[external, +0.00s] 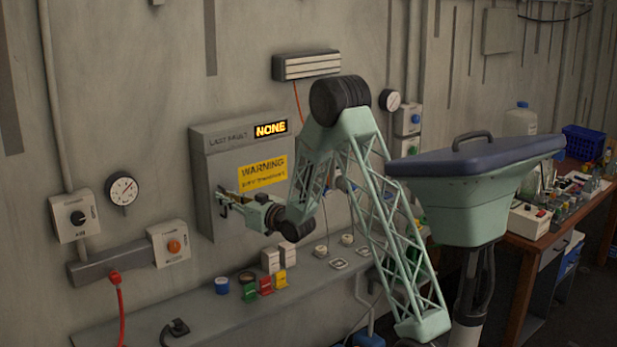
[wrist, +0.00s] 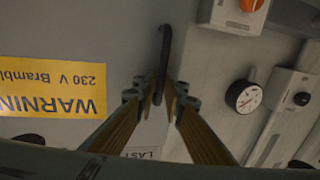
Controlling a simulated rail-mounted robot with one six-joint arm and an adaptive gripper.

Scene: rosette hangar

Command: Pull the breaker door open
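The breaker door (external: 225,170) is the grey front of a wall cabinet with a yellow warning label, and it looks shut. My gripper (external: 226,202) is at its lower left part. In the wrist view, which is turned over, the dark bar handle (wrist: 165,45) stands out from the door (wrist: 105,40). The two fingers of my gripper (wrist: 162,88) are on either side of the bar, with a gap showing between them. I cannot tell whether either finger touches it. In the external view the handle is mostly hidden by the gripper.
A shelf (external: 210,308) with switches and colored blocks runs below the cabinet. A pressure gauge (external: 123,190) and switch boxes (external: 76,215) are on the wall to the left. A workbench (external: 535,222) with bottles stands at the right.

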